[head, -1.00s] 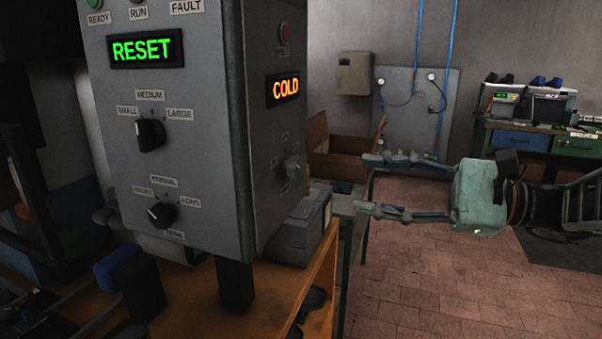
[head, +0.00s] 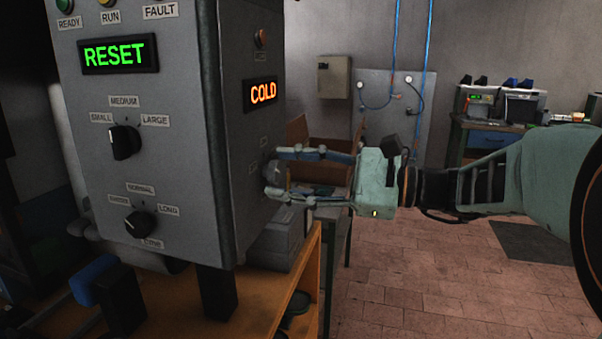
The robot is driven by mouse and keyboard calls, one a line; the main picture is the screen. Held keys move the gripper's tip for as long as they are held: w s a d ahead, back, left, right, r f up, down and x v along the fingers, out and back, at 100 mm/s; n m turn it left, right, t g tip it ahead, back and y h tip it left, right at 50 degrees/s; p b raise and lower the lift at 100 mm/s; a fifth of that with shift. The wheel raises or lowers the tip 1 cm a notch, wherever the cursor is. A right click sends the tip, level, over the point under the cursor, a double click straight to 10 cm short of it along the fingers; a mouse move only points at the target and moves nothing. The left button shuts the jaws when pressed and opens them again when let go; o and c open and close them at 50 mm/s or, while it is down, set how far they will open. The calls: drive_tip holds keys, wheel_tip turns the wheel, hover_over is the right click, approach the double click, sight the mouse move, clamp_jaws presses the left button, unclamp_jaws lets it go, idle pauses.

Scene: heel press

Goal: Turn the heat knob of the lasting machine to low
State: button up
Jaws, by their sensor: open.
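The lasting machine's grey control box (head: 185,205) fills the left of the head view. Its right side carries an orange "COLD" display (head: 263,93) with a grey knob (head: 274,172) below it. I take this to be the heat knob; its labels are too small or hidden to read, and its setting cannot be told. My gripper (head: 270,172) is open, with its fingertips at the box's right side, one above and one below the knob. I cannot tell whether they touch it.
The front panel has a green "RESET" display (head: 118,55), a size knob (head: 124,142) and a time knob (head: 138,225). A grey box (head: 280,240) sits on the orange bench (head: 305,280) below. Tiled floor (head: 430,280) at the right is clear.

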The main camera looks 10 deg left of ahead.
drive_tip(key=shift+c, duration=0.3)
drive_tip(key=c, duration=1.1)
